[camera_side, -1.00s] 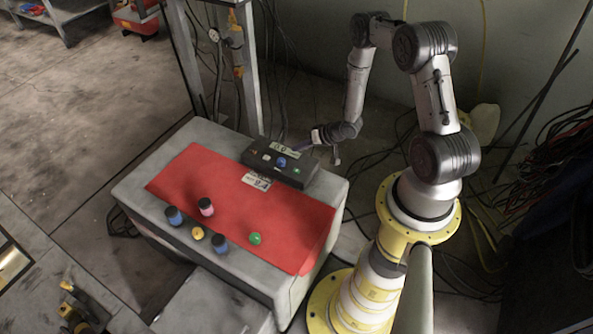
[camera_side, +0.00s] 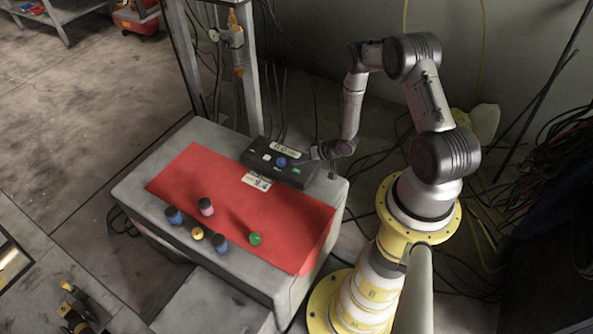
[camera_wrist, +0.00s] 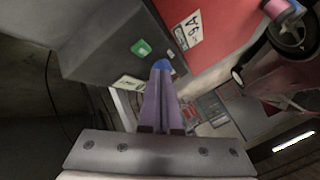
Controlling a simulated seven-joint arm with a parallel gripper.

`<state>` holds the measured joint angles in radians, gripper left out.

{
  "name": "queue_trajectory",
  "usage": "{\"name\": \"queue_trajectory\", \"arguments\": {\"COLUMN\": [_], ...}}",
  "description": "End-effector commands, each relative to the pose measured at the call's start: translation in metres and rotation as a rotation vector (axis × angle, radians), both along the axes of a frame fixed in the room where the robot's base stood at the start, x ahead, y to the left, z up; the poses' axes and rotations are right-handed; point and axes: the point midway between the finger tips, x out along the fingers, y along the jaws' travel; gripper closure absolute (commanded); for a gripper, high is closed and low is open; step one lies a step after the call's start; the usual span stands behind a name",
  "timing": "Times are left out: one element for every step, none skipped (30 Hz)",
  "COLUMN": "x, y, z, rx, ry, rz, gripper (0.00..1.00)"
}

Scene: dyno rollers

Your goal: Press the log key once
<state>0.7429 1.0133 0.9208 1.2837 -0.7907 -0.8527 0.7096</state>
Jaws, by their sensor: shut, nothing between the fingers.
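The dark console (camera_side: 255,166) sits at the back edge of the bench. On its top are a white key (camera_side: 267,157), a blue key (camera_side: 281,162) and a green key (camera_side: 296,171), plus a pale display or label (camera_side: 285,148). Which key is the log key cannot be read. My gripper (camera_side: 301,158) is shut and empty, low over the console from the right. In the wrist view its fingertips (camera_wrist: 161,73) are at the blue key (camera_wrist: 161,64) and partly hide it; contact cannot be told. The green key (camera_wrist: 141,47) lies beside them.
A red mat (camera_side: 230,196) covers much of the grey bench (camera_side: 137,185), with a white printed card (camera_side: 256,181) near the console. Cables lie behind the bench.

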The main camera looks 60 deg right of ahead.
Motion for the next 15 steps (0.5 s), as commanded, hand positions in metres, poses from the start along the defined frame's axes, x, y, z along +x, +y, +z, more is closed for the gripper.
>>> {"name": "queue_trajectory", "arguments": {"x": [0.0,0.0,0.0,0.0,0.0,0.0,0.0,0.0,0.0,0.0,0.0,0.0,0.0,0.0,0.0], "y": [0.0,0.0,0.0,0.0,0.0,0.0,0.0,0.0,0.0,0.0,0.0,0.0,0.0,0.0,0.0], "z": [-0.005,-0.007,-0.01,-0.011,-0.012,-0.013,-0.014,-0.015,-0.015,-0.016,-0.016,-0.016,-0.016,-0.015,-0.015], "rx": [0.0,0.001,0.0,0.0,0.0,0.0,0.0,0.001,0.001,0.0,0.0,0.0,0.0,0.0,0.0], "ry": [0.001,0.001,0.0,0.0,0.0,0.0,0.0,0.0,0.0,0.0,0.0,0.0,0.0,0.0,0.0], "rz": [0.001,0.0,0.0,0.0,0.0,0.0,0.0,-0.001,-0.001,0.0,0.0,0.0,0.0,0.0,0.0], "gripper": [1.0,1.0,1.0,1.0,1.0,1.0,1.0,1.0,1.0,1.0,1.0,1.0,1.0,1.0,1.0]}}
